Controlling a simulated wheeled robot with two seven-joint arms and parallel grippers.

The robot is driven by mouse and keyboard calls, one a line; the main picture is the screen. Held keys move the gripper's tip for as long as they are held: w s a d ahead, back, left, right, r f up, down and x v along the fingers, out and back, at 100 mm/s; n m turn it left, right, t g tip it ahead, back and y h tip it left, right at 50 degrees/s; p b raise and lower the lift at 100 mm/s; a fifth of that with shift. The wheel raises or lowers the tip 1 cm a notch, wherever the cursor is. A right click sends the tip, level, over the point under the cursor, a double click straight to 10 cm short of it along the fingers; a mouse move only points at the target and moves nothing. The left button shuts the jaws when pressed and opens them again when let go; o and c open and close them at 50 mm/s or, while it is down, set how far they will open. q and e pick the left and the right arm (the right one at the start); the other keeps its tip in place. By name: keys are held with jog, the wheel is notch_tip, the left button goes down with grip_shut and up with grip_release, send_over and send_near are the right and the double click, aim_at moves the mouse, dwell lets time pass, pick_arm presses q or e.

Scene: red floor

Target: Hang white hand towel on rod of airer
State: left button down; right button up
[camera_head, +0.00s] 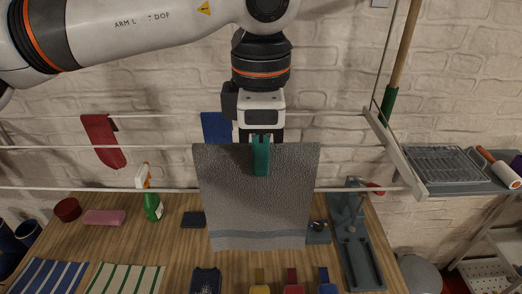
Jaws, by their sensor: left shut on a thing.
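The towel (255,205) looks grey in this light, with a darker band near its lower edge. It hangs down flat and spread from my left gripper (261,165), whose green finger is shut on the middle of its top edge. The airer has several thin white rods running across the view, with a slanted end bar (402,165) at the right. The towel covers part of the front rod (90,189), and its top edge is near the height of the middle rod (60,148) in the picture. I cannot tell whether it touches a rod. My right gripper is out of view.
A red cloth (102,140) and a blue cloth (216,128) hang on the back rod. Below, a wooden table (185,250) holds a green spray bottle (152,205), a pink block (104,217) and striped cloths (125,278). A grey rack (450,165) stands right.

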aim_at(261, 191)
pick_arm(q)
jog(key=shift+w+r, duration=0.15)
jog(key=shift+w, duration=0.3)
notch_tip(261, 191, down, 9)
jog(key=b, duration=0.8)
